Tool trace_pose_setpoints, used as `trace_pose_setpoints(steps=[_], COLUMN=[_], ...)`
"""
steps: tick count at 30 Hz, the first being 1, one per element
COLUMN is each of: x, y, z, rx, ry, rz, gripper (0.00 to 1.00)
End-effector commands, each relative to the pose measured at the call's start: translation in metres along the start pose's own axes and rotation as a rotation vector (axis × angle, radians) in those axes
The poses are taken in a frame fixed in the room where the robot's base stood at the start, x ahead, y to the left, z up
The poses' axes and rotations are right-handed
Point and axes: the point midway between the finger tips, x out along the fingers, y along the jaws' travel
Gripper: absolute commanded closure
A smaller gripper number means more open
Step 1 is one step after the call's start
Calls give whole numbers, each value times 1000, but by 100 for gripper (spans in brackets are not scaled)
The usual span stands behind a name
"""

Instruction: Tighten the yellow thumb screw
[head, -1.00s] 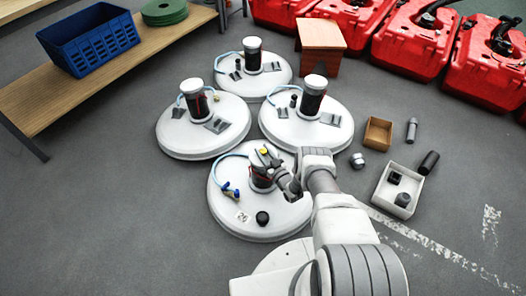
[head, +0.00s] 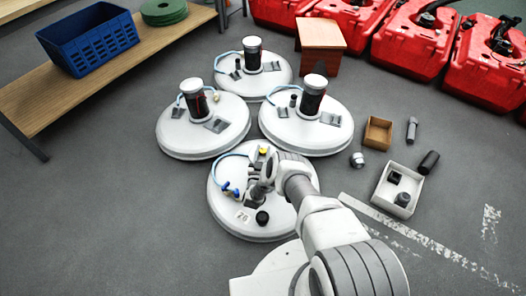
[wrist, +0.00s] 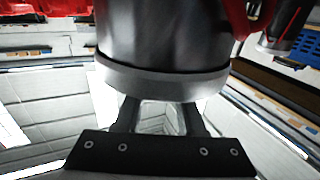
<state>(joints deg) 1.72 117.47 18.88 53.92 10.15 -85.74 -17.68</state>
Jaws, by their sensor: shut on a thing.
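My gripper (head: 252,198) is low over this lid, in front of the yellow spot and beside a blue fitting (head: 229,188). In the wrist view a large grey cylinder with a pale rim (wrist: 160,80) blocks the space before my fingers. The two fingers (wrist: 160,118) run in below that rim. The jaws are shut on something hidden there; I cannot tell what.
Three more lids with canisters stand behind, one at the back right (head: 335,135). A black knob (head: 262,218) is on the near lid. A white tray (head: 381,195) and a small brown box (head: 377,132) lie right.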

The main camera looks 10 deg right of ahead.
Motion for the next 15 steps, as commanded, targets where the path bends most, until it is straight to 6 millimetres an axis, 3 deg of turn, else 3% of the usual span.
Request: trace_pose_setpoints(steps=[15], x=[1], y=[0], z=[-2], rx=[0], ry=[6], rz=[96], gripper=[100])
